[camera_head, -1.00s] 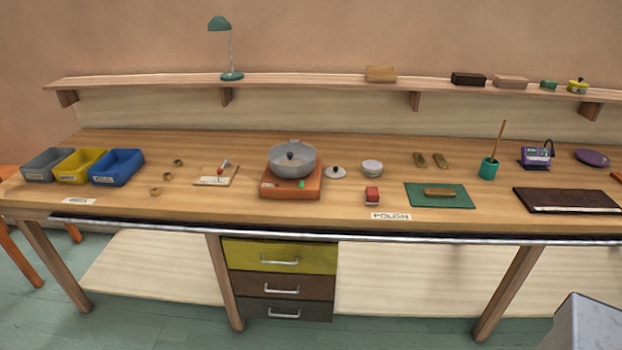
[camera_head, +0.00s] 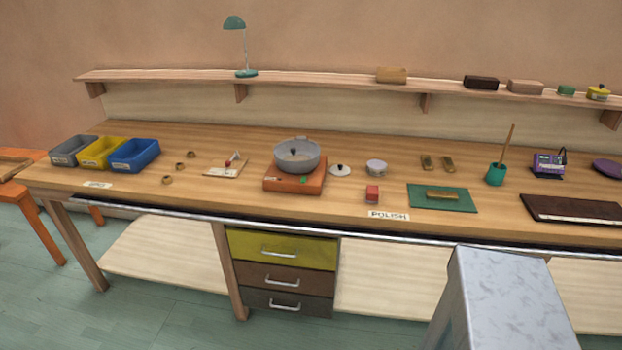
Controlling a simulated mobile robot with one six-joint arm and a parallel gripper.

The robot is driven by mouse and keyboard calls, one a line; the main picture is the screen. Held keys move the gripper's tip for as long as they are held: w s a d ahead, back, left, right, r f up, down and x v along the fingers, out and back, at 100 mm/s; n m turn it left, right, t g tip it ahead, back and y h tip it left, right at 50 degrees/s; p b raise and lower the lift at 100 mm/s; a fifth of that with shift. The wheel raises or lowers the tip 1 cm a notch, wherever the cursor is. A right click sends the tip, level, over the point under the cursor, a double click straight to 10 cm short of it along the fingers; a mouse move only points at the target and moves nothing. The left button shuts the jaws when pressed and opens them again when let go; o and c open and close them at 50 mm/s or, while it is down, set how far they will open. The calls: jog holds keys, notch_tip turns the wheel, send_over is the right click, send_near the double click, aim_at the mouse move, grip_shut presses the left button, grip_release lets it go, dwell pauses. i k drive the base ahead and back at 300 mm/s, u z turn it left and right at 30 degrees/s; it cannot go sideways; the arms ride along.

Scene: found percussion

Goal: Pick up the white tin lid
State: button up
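A small white lid (camera_head: 340,170) with a dark knob lies on the workbench (camera_head: 230,205), just right of the orange burner. A round white tin (camera_head: 376,167) stands close to its right, apart from it. My gripper is not in view, so its state does not show.
A grey pot (camera_head: 297,156) sits on the orange burner (camera_head: 293,184). A shelf (camera_head: 330,81) runs behind. A pale grey block-like shape rises at bottom right, before the bench.

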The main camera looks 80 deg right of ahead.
aim_at(340, 170)
jog(key=u, duration=0.7)
jog(key=k, duration=2.35)
jog(key=z, duration=0.6)
